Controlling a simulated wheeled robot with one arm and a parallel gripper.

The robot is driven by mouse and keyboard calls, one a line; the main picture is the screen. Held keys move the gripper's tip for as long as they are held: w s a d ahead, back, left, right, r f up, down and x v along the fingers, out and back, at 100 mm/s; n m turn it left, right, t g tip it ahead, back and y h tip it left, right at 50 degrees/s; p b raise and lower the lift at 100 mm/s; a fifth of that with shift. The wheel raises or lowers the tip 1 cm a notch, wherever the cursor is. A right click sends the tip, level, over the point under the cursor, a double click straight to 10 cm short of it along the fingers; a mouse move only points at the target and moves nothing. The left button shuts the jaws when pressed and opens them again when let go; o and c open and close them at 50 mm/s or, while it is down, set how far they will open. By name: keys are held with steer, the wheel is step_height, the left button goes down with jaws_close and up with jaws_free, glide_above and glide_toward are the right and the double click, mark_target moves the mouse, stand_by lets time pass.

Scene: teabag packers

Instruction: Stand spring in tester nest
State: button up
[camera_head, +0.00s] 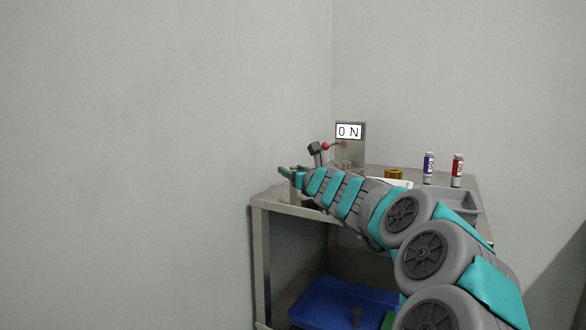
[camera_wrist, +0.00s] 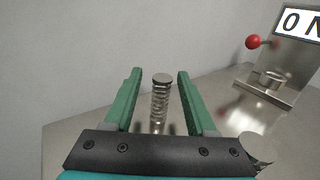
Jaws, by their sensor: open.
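A metal coil spring (camera_wrist: 159,102) stands upright on the metal table in the wrist view, with a flat dark top. My gripper (camera_wrist: 159,74) is open, its green fingers on either side of the spring, with a gap showing on both sides. In the head view my gripper (camera_head: 286,171) is over the table's left end, and I cannot make out the spring there. The tester (camera_wrist: 284,52) stands to the right, with a red-knobbed lever and a display reading 0 N. Its round nest (camera_wrist: 272,79) looks empty. The tester (camera_head: 350,152) also shows in the head view.
On the metal table (camera_head: 262,199) stand a blue can (camera_head: 428,168), a red can (camera_head: 457,171), a small brass-coloured piece (camera_head: 394,174) and a grey tray (camera_head: 465,200). A dark-headed upright thing (camera_head: 314,149) is beside the lever. A blue bin (camera_head: 335,300) sits below. Walls close the left and back.

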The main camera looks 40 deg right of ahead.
steer(key=p+v, duration=0.2)
steer(key=v, duration=0.9)
steer(key=shift+s+r, duration=0.1)
steer(key=shift+s+a, duration=0.1)
steer(key=shift+s, duration=0.15)
steer(key=shift+s, duration=0.1)
